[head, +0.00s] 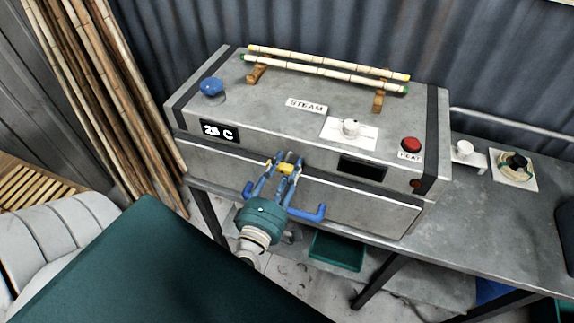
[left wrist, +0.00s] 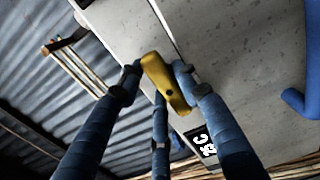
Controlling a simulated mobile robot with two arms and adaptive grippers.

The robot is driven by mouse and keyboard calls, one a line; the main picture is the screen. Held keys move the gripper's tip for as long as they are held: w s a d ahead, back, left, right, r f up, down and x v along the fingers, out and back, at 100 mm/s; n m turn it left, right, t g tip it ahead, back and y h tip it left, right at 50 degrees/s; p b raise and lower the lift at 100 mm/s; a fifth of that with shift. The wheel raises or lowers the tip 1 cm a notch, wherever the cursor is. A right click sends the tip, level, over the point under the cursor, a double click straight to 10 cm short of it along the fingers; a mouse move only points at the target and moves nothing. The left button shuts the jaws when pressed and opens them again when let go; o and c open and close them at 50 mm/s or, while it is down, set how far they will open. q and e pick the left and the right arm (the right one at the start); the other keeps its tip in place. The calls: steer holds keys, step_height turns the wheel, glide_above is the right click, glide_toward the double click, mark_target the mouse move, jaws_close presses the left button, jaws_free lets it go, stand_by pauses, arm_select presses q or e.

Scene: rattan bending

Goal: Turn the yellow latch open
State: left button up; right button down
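The yellow latch (head: 286,169) sits at the seam between the lid and the front of the grey steam box (head: 345,210). My left gripper (head: 275,167) reaches up to it with its blue fingers around the latch. In the left wrist view, the yellow latch (left wrist: 163,82) lies between the spread fingers of my left gripper (left wrist: 157,80). The right-hand fingertip is very close to it or touching; the left-hand fingertip stands slightly apart. The fingers partly cover the latch in the head view. My right gripper is not in view.
A blue handle (head: 310,215) runs along the box front below the latch. On top are a blue knob (head: 211,86), a white dial (head: 351,127), a red button (head: 411,144) and rattan poles (head: 325,70) on wooden rests. A coil on a board (head: 514,166) lies at right.

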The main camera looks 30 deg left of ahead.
arm_select(q)
steer(key=v, duration=0.7)
steer(key=shift+s, duration=0.25)
